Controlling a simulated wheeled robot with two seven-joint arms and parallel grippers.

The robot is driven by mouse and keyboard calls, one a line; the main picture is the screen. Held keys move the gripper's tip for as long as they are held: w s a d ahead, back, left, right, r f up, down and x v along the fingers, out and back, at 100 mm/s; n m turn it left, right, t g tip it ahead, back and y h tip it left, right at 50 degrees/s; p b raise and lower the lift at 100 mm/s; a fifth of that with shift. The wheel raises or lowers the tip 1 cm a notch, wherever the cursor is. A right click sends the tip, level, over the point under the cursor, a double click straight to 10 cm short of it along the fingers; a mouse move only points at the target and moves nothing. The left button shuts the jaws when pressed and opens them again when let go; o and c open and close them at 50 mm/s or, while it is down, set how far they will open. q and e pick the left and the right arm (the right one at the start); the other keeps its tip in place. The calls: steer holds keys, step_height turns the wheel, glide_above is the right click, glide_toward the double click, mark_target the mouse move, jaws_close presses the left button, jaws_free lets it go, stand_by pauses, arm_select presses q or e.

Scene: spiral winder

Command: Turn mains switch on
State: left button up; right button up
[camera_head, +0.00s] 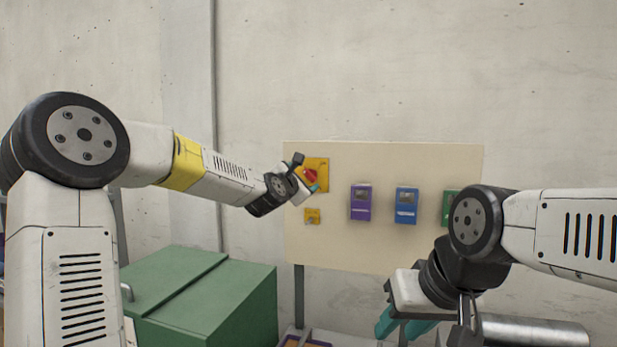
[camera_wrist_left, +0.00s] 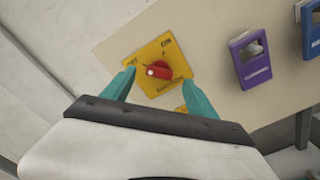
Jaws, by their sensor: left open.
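The mains switch is a red rotary knob (camera_head: 310,175) on a yellow square plate (camera_head: 323,165), mounted at the upper left of a cream panel (camera_head: 420,160). In the left wrist view the red knob (camera_wrist_left: 159,70) lies about level, its white mark at the left end. My left gripper (camera_wrist_left: 160,90) is open, its teal fingers on either side of the knob with space around it; contact cannot be told. In the head view my left gripper (camera_head: 315,187) partly covers the plate. My right gripper (camera_head: 402,326) is low at the right, away from the switch; its teal fingers look apart.
A smaller yellow fitting (camera_head: 312,216) sits below the switch. A purple box (camera_head: 361,203), a blue box (camera_head: 406,205) and a partly hidden green box (camera_head: 450,207) line the panel to the right. A green cabinet (camera_head: 200,295) stands below left. A metal cylinder (camera_head: 530,331) lies near my right arm.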

mark_target(309, 175)
arm_select(q)
steer(key=x, duration=0.5)
steer(key=shift+w+d, duration=0.1)
steer(key=c, duration=1.4)
